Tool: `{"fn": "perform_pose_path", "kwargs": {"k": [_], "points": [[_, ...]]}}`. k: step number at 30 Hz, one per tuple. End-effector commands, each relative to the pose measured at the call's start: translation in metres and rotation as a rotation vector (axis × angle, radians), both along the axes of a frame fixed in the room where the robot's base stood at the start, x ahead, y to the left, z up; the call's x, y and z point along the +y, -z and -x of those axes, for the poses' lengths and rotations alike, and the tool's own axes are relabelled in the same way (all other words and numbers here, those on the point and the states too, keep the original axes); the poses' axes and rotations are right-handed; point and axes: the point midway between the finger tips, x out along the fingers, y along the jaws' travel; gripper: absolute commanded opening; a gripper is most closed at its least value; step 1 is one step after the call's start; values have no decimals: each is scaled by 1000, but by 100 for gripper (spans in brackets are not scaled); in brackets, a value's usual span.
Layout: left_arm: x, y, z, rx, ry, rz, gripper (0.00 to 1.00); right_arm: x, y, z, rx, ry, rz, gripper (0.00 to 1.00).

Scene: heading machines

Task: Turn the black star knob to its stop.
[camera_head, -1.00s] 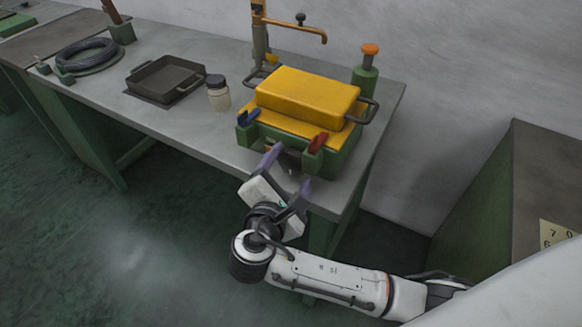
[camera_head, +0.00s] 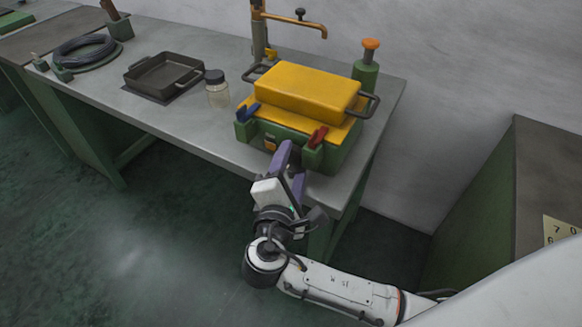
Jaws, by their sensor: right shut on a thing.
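The yellow-topped machine (camera_head: 302,94) with a green base stands near the right end of the grey bench. My right gripper (camera_head: 290,158) is at the lower front of this machine, between the orange part and the red lever. Its two purple fingers are close together, shut on the black star knob. The fingers cover the knob, so its shape and angle cannot be seen. My left gripper is not in view.
A blue lever (camera_head: 247,112) and a red lever (camera_head: 318,136) stick out at the machine's front. A jar (camera_head: 217,92), a dark tray (camera_head: 165,76) and a cable coil (camera_head: 84,50) sit left on the bench (camera_head: 190,124). A green bottle (camera_head: 366,72) stands behind.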

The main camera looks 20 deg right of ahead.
Motion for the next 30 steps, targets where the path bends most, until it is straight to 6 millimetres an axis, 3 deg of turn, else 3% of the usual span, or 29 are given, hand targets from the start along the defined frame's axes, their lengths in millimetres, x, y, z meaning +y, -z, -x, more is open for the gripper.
{"fn": "perform_pose_path", "kwargs": {"k": [1, 4, 15, 16, 19, 30], "points": [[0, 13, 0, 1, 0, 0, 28, 0, 9, 2, -41, 0, -37, 33], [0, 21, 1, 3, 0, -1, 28, 0, 7, 1, -108, 1, -87, 33], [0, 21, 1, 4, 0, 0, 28, 0, 3, 1, -138, -1, -109, 33], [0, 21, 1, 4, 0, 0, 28, 0, 3, 1, -137, -2, -110, 59], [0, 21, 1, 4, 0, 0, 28, 0, 3, 1, -136, -1, -109, 74], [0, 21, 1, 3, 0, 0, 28, 0, 6, 2, -128, 1, -108, 74]]}}
